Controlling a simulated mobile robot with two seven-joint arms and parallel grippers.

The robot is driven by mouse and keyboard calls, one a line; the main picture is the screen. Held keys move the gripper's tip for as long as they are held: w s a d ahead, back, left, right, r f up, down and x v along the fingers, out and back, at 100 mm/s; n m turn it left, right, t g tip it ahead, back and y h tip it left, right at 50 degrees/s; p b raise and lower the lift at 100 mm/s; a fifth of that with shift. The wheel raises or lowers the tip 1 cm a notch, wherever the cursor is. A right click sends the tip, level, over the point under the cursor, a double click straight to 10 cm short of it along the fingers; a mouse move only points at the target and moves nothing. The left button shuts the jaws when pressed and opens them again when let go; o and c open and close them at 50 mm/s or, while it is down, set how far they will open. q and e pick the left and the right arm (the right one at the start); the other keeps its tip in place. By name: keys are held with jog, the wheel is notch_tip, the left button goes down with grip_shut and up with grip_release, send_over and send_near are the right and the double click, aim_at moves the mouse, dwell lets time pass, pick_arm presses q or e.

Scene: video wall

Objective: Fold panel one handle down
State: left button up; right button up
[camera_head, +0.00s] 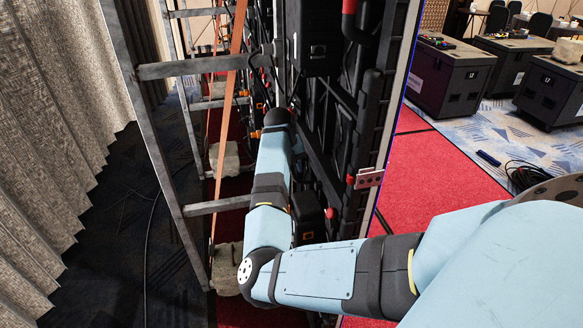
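The black back of the video wall panels (340,125) stands upright in the middle, seen at a steep angle. A dark curved handle with a red grip (349,8) shows at the top of the picture; I cannot tell whether it belongs to panel one. My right arm comes in from the lower right, bends at the elbow and reaches up along the panel backs. Its dark end, at my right gripper (277,117), is close to the panel frame. The fingers are not clear against the black parts, so their opening and any contact are hidden. My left gripper is out of view.
A grey metal support frame (150,130) with crossbars (205,66) and an orange strap (228,100) stands left of the arm. Stone-like weights (224,160) sit at its foot. A curtain (50,150) hangs at left. Black cases (450,78) stand at right beyond red carpet (440,170).

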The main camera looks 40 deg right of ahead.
jog(key=shift+f, duration=0.3)
grip_shut()
jog(key=shift+f, duration=0.1)
